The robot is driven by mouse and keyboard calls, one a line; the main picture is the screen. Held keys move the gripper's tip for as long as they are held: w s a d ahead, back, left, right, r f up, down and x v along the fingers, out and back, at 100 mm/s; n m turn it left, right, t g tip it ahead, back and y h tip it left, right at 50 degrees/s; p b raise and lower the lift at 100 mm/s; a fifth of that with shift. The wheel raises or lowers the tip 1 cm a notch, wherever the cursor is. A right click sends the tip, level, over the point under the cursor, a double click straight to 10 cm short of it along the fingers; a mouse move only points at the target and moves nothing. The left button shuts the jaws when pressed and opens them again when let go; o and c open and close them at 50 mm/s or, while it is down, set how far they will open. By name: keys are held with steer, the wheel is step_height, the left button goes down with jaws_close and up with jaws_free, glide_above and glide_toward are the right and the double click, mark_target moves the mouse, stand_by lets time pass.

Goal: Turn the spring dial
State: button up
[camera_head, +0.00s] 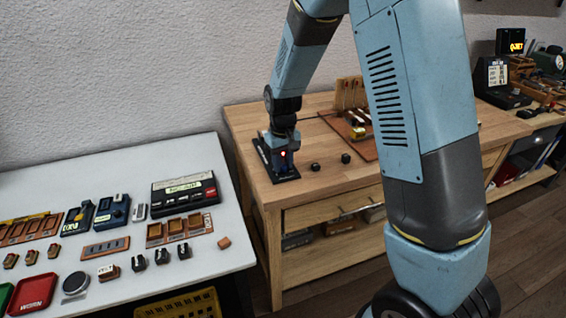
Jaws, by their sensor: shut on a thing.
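My gripper (282,150) points down over a small dark device with a black base plate (289,178) at the left end of the wooden workbench. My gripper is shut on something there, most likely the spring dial. The gripper and wrist cover the dial, so its face and angle cannot be read. The fingertips are too small to make out clearly.
Two small black knobs (346,158) stand right of the device. A brown board (352,137) with piano action parts lies behind them. A white table (160,268) at left holds trays, blocks and a black device (186,193). My own arm hides the bench's middle.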

mark_target(283, 165)
steer(key=shift+m, duration=1.2)
steer(key=o, duration=1.1)
steer(key=shift+c, duration=0.2)
steer(key=shift+r, duration=0.1)
step_height(283, 165, up, 14)
steer(key=shift+f, duration=0.2)
